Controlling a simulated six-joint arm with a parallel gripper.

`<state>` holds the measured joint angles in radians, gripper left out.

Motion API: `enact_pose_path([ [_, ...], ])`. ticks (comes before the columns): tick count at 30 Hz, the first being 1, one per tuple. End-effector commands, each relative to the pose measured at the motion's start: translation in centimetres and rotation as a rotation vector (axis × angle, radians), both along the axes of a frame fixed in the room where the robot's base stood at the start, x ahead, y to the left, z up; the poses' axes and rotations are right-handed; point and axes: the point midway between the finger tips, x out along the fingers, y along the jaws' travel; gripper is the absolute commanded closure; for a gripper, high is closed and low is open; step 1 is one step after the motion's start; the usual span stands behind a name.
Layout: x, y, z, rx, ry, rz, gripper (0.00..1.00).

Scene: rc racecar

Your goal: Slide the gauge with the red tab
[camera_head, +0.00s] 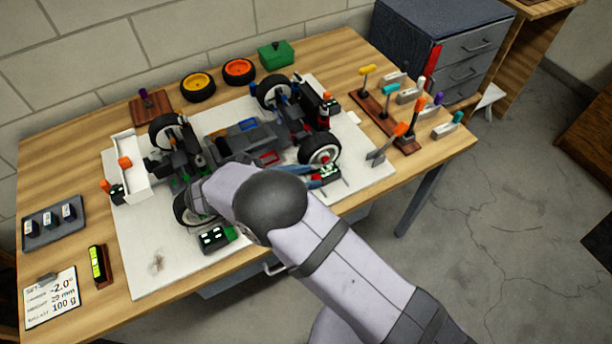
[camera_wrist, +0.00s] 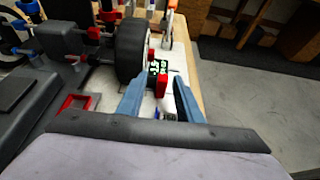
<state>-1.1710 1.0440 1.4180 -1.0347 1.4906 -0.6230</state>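The gauge with the red tab (camera_wrist: 163,86) stands on the white board beside a black wheel. Its dark face shows green digits, and the red tab is on the side toward me. In the head view its lit display (camera_head: 328,173) shows just beyond my fingertips, partly hidden by them. My gripper (camera_wrist: 160,84) is open, with blue fingers spread on either side of the red tab in the wrist view. Nothing is held. I cannot tell whether either finger touches the gauge.
The racecar chassis (camera_head: 240,140) fills the board's middle, its front right tyre (camera_head: 320,150) close to my fingers. Other gauges stand by the other wheels, one with a green tab (camera_head: 231,233). A tool rack (camera_head: 384,118) with several handled tools stands at the right.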

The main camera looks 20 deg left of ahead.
Motion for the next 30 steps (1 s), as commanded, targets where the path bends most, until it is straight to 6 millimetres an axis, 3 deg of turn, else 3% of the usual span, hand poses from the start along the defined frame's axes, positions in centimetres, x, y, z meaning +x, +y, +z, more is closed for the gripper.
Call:
enact_pose_path([
  [13,-3.7,3.8,2.1,0.005,-0.002,0.002,0.67],
  [30,-4.4,4.4,2.7,0.003,-0.001,0.001,0.67],
])
